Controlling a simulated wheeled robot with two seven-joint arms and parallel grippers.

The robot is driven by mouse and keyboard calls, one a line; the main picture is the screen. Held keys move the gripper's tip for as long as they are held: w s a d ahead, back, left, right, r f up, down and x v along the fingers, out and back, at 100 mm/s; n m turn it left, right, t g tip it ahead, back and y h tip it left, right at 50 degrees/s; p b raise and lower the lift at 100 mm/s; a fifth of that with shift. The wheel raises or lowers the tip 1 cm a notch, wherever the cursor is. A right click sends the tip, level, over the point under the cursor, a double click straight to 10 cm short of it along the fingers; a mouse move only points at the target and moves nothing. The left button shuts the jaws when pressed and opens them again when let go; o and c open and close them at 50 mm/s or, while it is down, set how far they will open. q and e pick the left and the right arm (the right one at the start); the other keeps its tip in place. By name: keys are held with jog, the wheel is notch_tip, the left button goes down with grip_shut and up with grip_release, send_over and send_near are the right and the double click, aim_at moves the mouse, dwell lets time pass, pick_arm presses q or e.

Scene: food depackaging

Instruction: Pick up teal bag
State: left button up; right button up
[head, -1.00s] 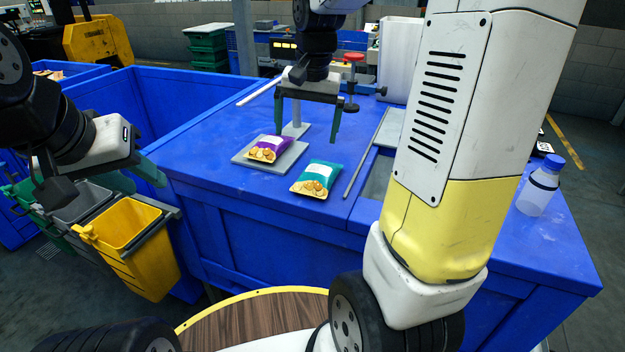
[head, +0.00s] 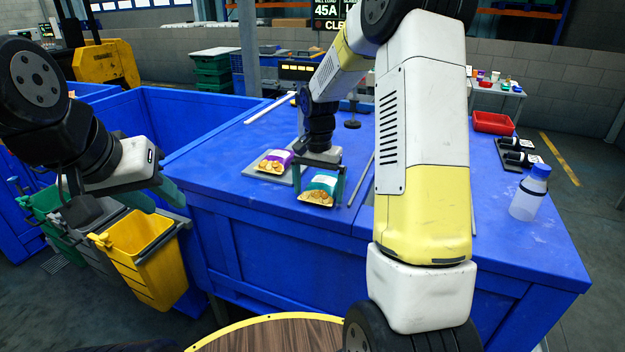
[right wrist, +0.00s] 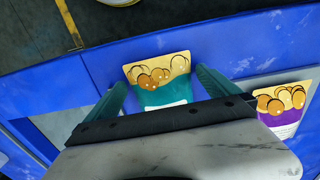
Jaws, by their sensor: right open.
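The teal bag (head: 320,186), with a yellow end showing round food pictures, lies on the blue table (head: 235,145). In the right wrist view, the teal bag (right wrist: 160,88) sits between the two green fingers of my right gripper (right wrist: 163,88). In the head view, my right gripper (head: 318,182) points down with one finger on each side of the bag. Its jaws are open, and I cannot tell whether the fingers touch the bag. My left gripper (head: 155,190) hangs at the left, away from the bag, above the bins; its finger gap is unclear.
A purple bag (head: 275,162) lies on a grey plate just left of the teal bag; it also shows in the right wrist view (right wrist: 280,108). A bottle (head: 530,193) stands at the table's right. A yellow bin (head: 150,262) hangs at the left.

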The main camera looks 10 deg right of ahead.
jog(key=shift+f, duration=0.35)
jog(key=c, duration=1.3)
jog(key=shift+o, duration=0.2)
jog(key=shift+r, duration=0.2)
